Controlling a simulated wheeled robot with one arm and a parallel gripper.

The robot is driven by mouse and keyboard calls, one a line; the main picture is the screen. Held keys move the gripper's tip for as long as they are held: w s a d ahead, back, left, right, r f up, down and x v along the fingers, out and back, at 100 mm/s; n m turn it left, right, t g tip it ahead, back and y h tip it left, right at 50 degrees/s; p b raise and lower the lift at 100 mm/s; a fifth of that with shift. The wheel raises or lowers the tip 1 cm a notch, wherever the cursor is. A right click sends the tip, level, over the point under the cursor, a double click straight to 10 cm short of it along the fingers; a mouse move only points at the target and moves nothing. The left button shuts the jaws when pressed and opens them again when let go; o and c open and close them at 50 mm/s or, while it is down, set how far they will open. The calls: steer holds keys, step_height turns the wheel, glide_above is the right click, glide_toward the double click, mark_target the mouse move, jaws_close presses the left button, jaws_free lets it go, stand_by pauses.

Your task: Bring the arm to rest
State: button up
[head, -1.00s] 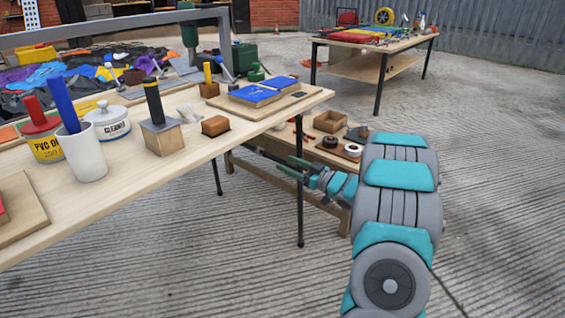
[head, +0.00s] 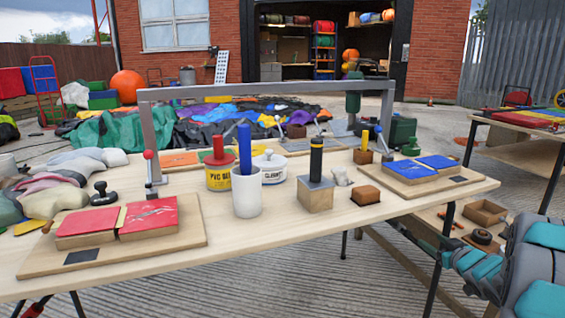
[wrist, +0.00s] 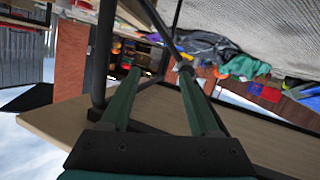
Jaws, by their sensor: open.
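My arm (head: 530,255) shows at the right edge of the head view, beside the right end of the workbench and lower than its top. My gripper (wrist: 160,70) shows in the wrist view with its two green fingers spread apart. Nothing is between the fingers. In the head view the gripper is small and partly hidden around the bench leg, so its exact distance from the leg is unclear.
The workbench (head: 120,275) holds red pads (head: 150,215), a white cup (head: 247,195), blue pads (head: 412,170) and a brown block (head: 366,195). A lower shelf (head: 430,215) with small parts lies near my arm. A second table (head: 520,125) stands at right.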

steer(key=s+a+g, duration=0.5)
steer(key=s+a, duration=0.5)
steer(key=s, duration=0.5)
steer(key=s+a+m+g, duration=0.1)
steer(key=s+a+g, duration=0.5)
steer(key=s+a, duration=0.4)
steer(key=s+a+m+g, duration=0.1)
steer(key=s+a+g, duration=0.4)
steer(key=s, duration=1.7)
steer(key=a, duration=0.5)
steer(key=shift+s, duration=0.2)
